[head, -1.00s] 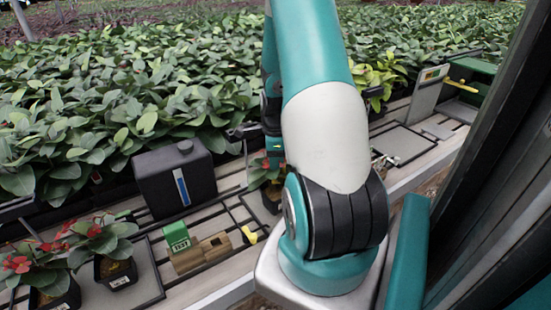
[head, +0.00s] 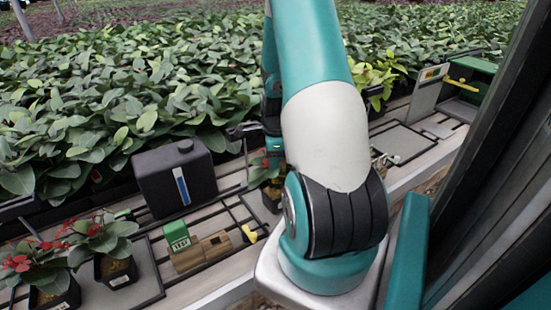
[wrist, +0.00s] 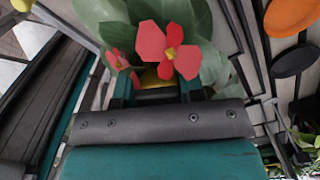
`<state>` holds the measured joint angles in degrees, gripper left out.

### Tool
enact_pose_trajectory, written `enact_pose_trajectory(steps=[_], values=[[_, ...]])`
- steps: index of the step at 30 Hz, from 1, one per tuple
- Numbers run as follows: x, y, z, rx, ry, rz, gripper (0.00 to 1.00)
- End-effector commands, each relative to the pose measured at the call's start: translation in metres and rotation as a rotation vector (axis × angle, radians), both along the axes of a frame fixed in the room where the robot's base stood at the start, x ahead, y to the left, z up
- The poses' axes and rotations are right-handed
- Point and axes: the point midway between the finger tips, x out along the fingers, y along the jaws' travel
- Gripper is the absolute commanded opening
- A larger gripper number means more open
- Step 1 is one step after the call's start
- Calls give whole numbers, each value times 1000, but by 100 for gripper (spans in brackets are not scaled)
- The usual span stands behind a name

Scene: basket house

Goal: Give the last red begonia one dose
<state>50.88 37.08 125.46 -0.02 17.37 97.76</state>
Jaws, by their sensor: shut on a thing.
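A potted red begonia (head: 270,184) stands beside my arm in the head view, partly hidden by it. In the wrist view its red flower (wrist: 170,50) and green leaves hang over my gripper (wrist: 155,88). My gripper is shut on the begonia's pot, which the flower and leaves mostly hide; a bit of yellow shows between the fingers. Two other red begonias, one at the far left (head: 45,275) and one beside it (head: 108,245), stand in black pots at the front left.
A black tank (head: 175,180) with a blue strip stands left of the held plant. A green-topped wooden block marked TEST (head: 180,240) with a yellow piece (head: 250,233) sits in front. Dense foliage fills the back. A flat grey tray (head: 402,142) lies bare at right.

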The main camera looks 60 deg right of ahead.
Motion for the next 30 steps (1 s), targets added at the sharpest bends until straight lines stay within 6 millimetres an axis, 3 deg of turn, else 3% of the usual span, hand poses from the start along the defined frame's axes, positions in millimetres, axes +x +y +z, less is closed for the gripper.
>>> enact_pose_trajectory(steps=[11, 30], values=[[0, 1, 0, 3, 2, 0, 19], [0, 0, 53, 2, 1, 0, 19]])
